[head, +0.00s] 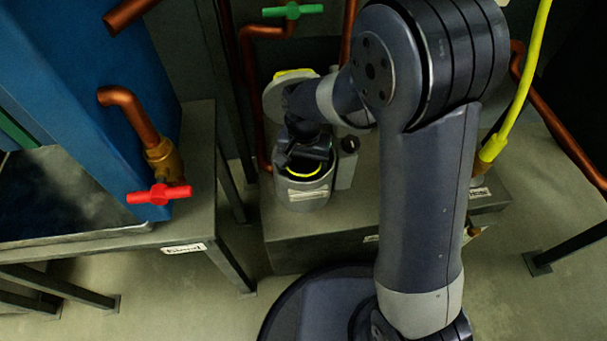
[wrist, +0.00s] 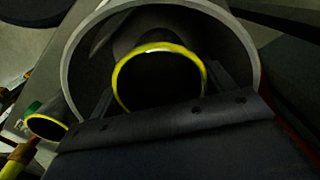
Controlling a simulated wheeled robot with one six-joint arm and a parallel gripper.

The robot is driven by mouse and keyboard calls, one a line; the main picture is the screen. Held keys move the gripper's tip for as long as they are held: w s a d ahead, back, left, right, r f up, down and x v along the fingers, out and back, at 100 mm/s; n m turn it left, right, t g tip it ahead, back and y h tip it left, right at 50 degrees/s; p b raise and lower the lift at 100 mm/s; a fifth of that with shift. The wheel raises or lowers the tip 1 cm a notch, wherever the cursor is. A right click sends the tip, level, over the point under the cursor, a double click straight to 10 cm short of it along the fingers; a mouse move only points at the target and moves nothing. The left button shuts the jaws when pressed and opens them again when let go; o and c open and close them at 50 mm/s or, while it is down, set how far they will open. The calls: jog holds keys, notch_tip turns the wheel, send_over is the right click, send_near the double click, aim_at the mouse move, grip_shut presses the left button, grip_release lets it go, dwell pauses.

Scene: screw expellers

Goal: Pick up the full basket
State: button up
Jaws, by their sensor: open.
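A yellow-rimmed dark basket (wrist: 207,82) sits inside a grey cylindrical pot in the wrist view. Part of its yellow rim (head: 318,172) also shows in the head view, under my gripper. My gripper (head: 305,158) is at the pot's mouth. In the wrist view, the fingers of my gripper (wrist: 163,88) are apart, one on each side of the basket's rim. I cannot tell whether they touch it. The basket's inside is too dark to show its contents, and my gripper body hides its near side.
The grey pot (head: 303,196) stands on a grey bench (head: 330,235); its wall (wrist: 72,58) surrounds the fingers closely. Another yellow-rimmed opening (wrist: 47,126) is at left in the wrist view. A red-handled valve (head: 160,194) and blue machine (head: 90,75) stand left; a yellow hose (head: 517,95) right.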

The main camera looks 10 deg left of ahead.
aim_at(304, 173)
notch_tip(304, 173, down, 4)
jog(key=shift+s+r+b, duration=0.1)
jog(key=shift+r+b, duration=0.1)
jog(key=shift+b, duration=0.45)
jog(key=shift+r, duration=0.1)
jog(key=shift+c, duration=0.6)
jog(key=c, duration=0.7)
